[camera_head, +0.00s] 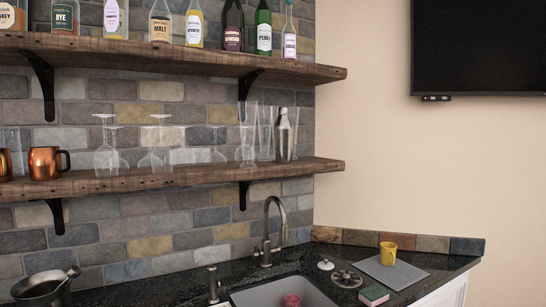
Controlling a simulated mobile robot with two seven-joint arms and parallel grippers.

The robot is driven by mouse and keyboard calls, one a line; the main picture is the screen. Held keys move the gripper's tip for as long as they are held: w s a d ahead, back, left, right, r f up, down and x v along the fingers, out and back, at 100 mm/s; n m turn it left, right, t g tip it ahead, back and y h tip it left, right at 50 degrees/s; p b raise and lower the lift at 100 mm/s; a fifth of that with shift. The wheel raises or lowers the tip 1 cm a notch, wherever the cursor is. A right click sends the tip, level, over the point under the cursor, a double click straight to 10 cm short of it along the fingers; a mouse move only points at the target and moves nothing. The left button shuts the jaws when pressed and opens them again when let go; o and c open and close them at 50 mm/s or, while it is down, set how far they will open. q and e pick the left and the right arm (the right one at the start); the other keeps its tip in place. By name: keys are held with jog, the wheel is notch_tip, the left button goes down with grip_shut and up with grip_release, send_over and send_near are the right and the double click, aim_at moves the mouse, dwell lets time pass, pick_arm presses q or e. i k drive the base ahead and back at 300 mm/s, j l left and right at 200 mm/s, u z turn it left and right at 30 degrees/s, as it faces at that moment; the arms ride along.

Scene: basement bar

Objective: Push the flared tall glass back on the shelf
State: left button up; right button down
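Clear tall glasses stand upright toward the right end of the lower wooden shelf (215,173). One flared tall glass (247,147) is at the left of this group, with its base close to the shelf's front edge. Another tall clear glass (265,135) stands just right of it and looks set farther back. The outlines are faint against the brick wall, and overlap makes the exact gaps hard to tell. Neither of my grippers is in view.
Upside-down stemmed glasses (105,155) and a copper mug (45,162) stand to the left. The upper shelf (190,58) holds bottles.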

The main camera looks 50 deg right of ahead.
aim_at(247, 110)
jog(key=k+l, duration=0.1)
jog(key=l, duration=0.7)
jog(key=k+l, duration=0.15)
jog(key=l, duration=0.25)
jog(key=k+l, duration=0.1)
jog(key=l, duration=0.3)
